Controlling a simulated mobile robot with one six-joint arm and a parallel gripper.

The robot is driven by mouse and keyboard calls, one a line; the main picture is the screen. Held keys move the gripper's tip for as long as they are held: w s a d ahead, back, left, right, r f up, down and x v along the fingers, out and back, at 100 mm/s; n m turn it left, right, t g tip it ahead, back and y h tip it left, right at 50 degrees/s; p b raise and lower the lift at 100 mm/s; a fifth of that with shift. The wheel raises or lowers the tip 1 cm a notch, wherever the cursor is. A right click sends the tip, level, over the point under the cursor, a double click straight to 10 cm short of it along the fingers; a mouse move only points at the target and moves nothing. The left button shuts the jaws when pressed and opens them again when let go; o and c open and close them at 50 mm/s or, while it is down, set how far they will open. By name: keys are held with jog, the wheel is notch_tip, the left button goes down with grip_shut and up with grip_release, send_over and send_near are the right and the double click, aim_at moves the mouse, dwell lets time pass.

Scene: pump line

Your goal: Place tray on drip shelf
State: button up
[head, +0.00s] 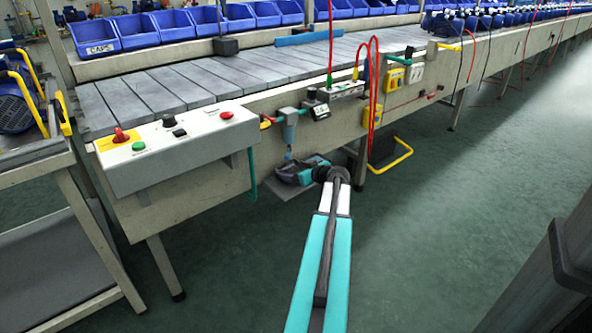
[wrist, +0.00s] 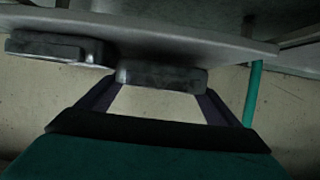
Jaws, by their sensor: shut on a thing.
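A flat grey plate, seemingly the drip shelf (head: 284,190), shows just below the tray. Whether the tray touches it I cannot tell.
The filter unit (head: 289,127) hangs just above the tray. A control box (head: 175,148) is to the left, with a teal pipe (head: 252,174) beside it. Red hoses (head: 373,85) and a yellow-handled frame (head: 393,157) are to the right. The green floor is open at the right.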

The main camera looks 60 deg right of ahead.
jog(key=shift+f+b, duration=0.4)
jog(key=shift+b, duration=0.15)
jog(key=o, duration=1)
jog(key=shift+r, duration=0.2)
jog(key=shift+r+p, duration=0.5)
jog(key=shift+p, duration=0.5)
jog(key=p+v, duration=0.2)
jog(key=v, duration=1)
jog(key=shift+w, duration=0.1)
jog(key=shift+m+p, duration=0.3)
jog(key=shift+p, duration=0.05)
